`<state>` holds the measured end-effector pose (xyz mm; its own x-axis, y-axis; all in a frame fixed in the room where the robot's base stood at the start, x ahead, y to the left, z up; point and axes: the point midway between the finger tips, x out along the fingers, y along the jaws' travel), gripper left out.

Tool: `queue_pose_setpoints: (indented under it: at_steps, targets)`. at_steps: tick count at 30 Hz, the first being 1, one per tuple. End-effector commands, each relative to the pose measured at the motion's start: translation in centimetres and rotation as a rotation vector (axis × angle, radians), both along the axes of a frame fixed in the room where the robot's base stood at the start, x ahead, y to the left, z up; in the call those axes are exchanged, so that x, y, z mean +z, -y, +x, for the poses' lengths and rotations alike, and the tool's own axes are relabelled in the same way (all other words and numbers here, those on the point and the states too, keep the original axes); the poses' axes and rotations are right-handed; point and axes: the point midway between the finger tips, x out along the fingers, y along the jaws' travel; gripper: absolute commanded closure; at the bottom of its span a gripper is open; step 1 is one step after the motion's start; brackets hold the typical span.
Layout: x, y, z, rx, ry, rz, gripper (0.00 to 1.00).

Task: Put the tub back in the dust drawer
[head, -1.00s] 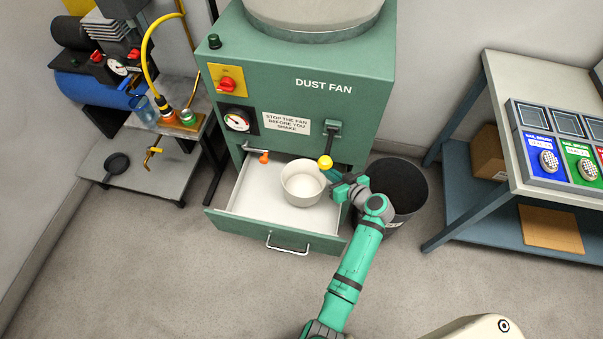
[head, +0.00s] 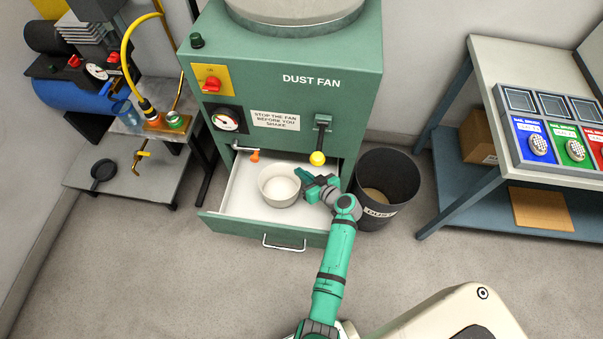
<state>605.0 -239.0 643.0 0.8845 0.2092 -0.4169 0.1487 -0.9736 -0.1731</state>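The drawer is pulled out from the front of the green dust fan. Whether the tub rests fully on the drawer floor is hard to tell. My gripper (head: 306,180) is at the tub's right rim, inside the drawer's outline. It touches or nearly touches the rim. The fingers are too small to show whether they are shut on the rim or open.
A black bin (head: 402,183) with pale dust inside stands just right of the drawer. A lever with a yellow knob (head: 317,158) hangs above the drawer's right side. An orange-tipped latch (head: 254,155) is at its back left. A workbench (head: 482,186) stands to the right.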

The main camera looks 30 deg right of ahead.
Motion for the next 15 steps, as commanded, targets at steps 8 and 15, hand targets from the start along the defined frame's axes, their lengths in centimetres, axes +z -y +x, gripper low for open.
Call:
queue_pose_setpoints:
  at_steps: [8,15]
  targets:
    - [-0.07,0.23,-0.07,-0.004,0.000,-0.001,1.00]
    - [-0.16,0.22,-0.09,-0.003,0.000,0.000,0.79]
